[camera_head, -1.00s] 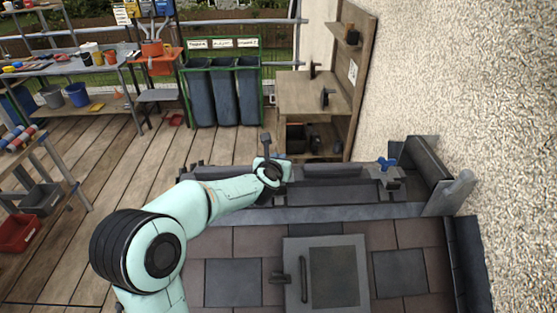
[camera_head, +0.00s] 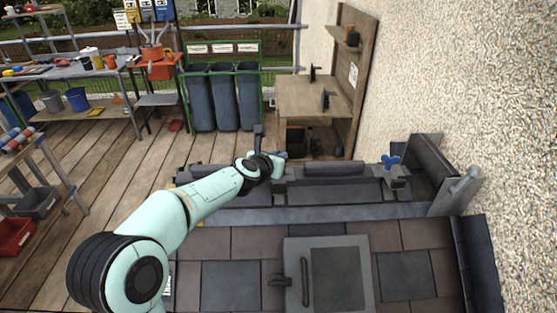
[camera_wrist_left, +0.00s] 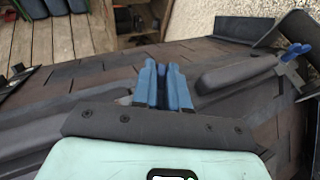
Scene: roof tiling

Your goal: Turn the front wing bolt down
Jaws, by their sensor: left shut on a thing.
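I cannot see how far down that bolt sits. My right gripper is not in view.
Brown and grey roof tiles (camera_head: 230,285) and a roof hatch (camera_head: 328,270) lie nearer. A rough wall (camera_head: 480,80) bounds the right side. Dark bins (camera_head: 223,98) and a wooden shelf unit (camera_head: 312,97) stand behind.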

